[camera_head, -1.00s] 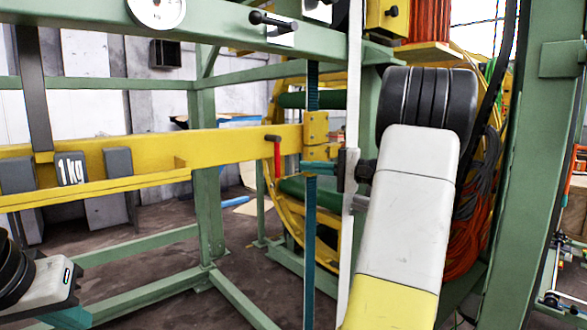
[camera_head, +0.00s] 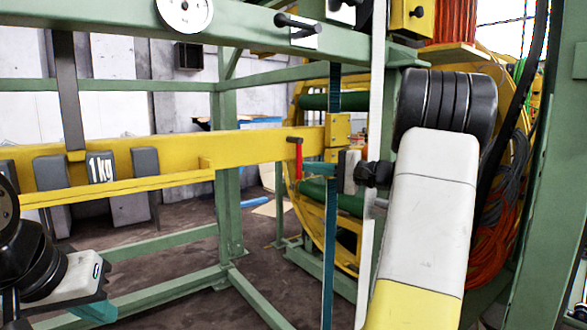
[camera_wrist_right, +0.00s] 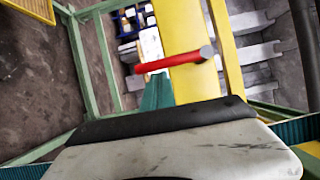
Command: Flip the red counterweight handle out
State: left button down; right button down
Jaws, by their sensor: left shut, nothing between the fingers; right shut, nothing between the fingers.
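The red handle (camera_head: 298,160) hangs down at the right end of the yellow beam (camera_head: 250,149) in the head view. In the right wrist view the red handle (camera_wrist_right: 172,62) lies across the yellow beam, its round end to the right. My right gripper (camera_head: 308,168) is shut and empty, its teal fingertips just right of the handle's lower part. Whether they touch it I cannot tell. The shut right gripper (camera_wrist_right: 157,92) also shows just below the handle in the right wrist view. My left gripper (camera_head: 98,312) is shut and empty at the lower left, well away from the handle.
Grey weights, one marked 1 kg (camera_head: 101,167), sit along the beam to the left. A green frame (camera_head: 228,190) surrounds the beam. A dark teal vertical strip (camera_head: 330,240) stands close to my right gripper. A round dial (camera_head: 185,14) is at the top.

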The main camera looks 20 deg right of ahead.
aim_at(299, 172)
jog(key=shift+s+a+f+m, duration=0.1)
jog(key=shift+a+m, duration=0.1)
jog(key=shift+m, duration=0.1)
jog(key=a+m+t, duration=0.1)
jog(key=a+m, duration=0.1)
jog(key=m, duration=0.1)
jog(key=s+a+m+t+y, duration=0.1)
jog(key=a+m, duration=0.1)
jog(key=m, duration=0.1)
jog(key=shift+s+f+t, duration=0.15)
jog(key=shift+s+t, duration=0.05)
jog(key=shift+t, duration=0.1)
jog(key=shift+s+a+r+m+t+h, duration=0.4)
jog(key=shift+a+r+m+t, duration=0.5)
jog(key=shift+m, duration=0.75)
jog(key=shift+s+a+r+m+t+h, duration=0.25)
jog(key=shift+a+r+m+t+h, duration=0.45)
jog(key=shift+m, duration=0.9)
jog(key=shift+s+a+r+m+t+h, duration=0.25)
jog(key=shift+a+r+m+t, duration=0.45)
jog(key=shift+a+m, duration=0.75)
jog(key=shift+d+r, duration=0.2)
jog(key=shift+r, duration=0.15)
jog(key=shift+s+f, duration=0.1)
